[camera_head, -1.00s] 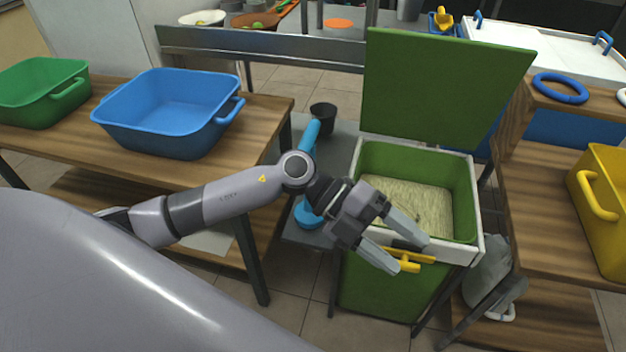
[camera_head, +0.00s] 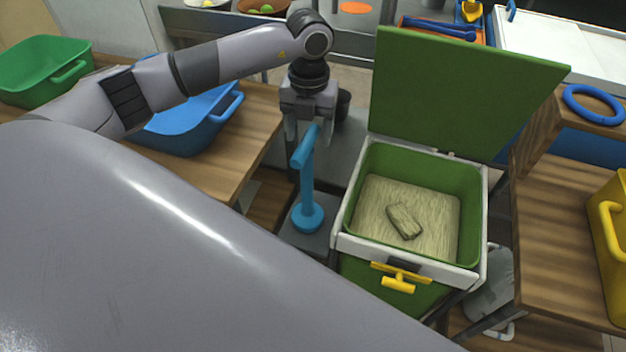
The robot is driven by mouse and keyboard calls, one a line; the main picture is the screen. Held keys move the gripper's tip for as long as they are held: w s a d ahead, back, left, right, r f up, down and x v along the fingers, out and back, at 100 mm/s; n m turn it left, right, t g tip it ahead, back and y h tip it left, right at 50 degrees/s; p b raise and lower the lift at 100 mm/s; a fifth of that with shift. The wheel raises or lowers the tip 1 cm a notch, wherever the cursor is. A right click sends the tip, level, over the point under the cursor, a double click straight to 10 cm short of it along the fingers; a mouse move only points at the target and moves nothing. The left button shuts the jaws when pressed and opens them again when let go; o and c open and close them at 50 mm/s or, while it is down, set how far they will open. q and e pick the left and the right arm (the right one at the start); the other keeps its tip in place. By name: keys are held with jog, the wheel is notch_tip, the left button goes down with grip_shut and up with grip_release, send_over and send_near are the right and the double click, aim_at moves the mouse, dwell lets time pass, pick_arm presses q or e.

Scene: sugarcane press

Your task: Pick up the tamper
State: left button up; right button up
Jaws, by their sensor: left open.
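The tamper (camera_head: 305,184) is blue, with a round base, an upright shaft and a bar handle on top. It stands upright on a grey surface left of the green press box. My left gripper (camera_head: 308,132) points down from above at the tamper's handle. Its fingers are open, one on each side of the handle as seen here. I cannot tell whether they touch it. My right gripper is not in view.
The green box (camera_head: 478,205) with a raised lid (camera_head: 450,95) holds pale fibre and a small block (camera_head: 404,221). A yellow handle (camera_head: 398,280) is on its front. A blue bin (camera_head: 190,135) sits on the left table. A dark cup (camera_head: 343,105) stands behind the tamper.

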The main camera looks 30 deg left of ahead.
aim_at(306, 154)
pick_arm(q)
jog(key=f, duration=0.6)
jog(key=shift+s+a+f, duration=0.1)
jog(key=shift+s+f, duration=0.05)
jog(key=shift+s, duration=0.25)
jog(key=shift+c, duration=0.3)
grip_shut()
